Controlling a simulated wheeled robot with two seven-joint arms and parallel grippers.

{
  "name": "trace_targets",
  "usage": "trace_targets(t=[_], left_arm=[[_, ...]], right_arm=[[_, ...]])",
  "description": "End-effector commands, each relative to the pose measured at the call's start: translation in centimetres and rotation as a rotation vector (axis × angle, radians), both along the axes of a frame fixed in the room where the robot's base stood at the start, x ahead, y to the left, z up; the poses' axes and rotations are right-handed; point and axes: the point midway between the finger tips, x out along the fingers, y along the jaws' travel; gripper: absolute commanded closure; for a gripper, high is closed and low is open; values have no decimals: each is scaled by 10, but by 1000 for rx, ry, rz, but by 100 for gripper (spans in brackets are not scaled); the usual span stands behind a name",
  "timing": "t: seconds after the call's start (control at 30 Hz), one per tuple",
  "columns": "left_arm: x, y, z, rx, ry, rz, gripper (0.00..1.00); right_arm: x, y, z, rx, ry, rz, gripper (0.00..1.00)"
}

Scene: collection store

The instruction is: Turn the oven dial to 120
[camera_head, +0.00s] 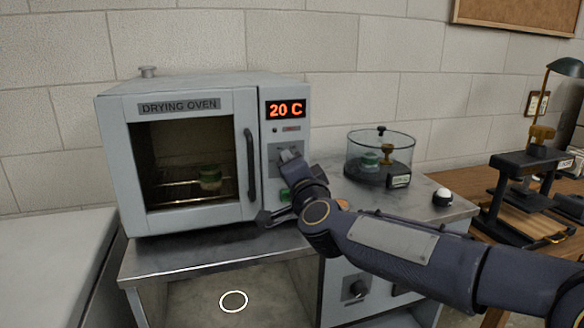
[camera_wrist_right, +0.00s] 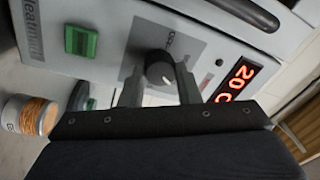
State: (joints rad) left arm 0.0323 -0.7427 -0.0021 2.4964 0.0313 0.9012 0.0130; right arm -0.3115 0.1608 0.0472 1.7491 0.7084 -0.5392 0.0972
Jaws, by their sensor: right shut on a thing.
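The drying oven (camera_head: 120,160) stands on a metal-topped bench, its glass door closed. Its red display (camera_head: 286,109) reads 20 C; the display also shows in the right wrist view (camera_wrist_right: 233,78). The dark round dial (camera_wrist_right: 160,68) sits on a grey plate on the control panel, and its setting cannot be read. My right gripper (camera_wrist_right: 158,78) has one finger on each side of the dial and is shut on it. In the head view my right gripper (camera_head: 290,160) covers the dial. My left gripper is not in view.
A green switch (camera_wrist_right: 81,41) sits beside the dial on the panel. A glass desiccator (camera_head: 398,158) stands right of the oven, behind my right arm. A balance-like stand (camera_head: 515,170) is on the wooden table.

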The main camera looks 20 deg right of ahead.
Motion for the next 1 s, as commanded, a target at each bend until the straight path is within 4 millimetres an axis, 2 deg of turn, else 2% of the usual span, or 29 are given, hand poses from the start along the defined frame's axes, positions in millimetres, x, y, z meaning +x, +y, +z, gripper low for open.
trace_targets(t=[0.3, 0.33, 0.47, 0.77, 0.87, 1.0], left_arm=[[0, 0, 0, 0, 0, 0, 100], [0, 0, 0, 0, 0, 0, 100], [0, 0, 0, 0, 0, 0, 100], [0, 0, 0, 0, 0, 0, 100], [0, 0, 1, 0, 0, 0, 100], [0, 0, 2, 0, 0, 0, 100]], right_arm=[[0, 1, -2, -1, 3, 2, 93], [0, 1, -2, -1, 3, 2, 66], [0, 0, -1, -1, 3, 1, 49], [-1, 0, 0, -1, 0, 1, 49], [-10, 0, 0, -1, 0, 1, 49], [-33, 1, -1, -2, -1, 3, 49]])
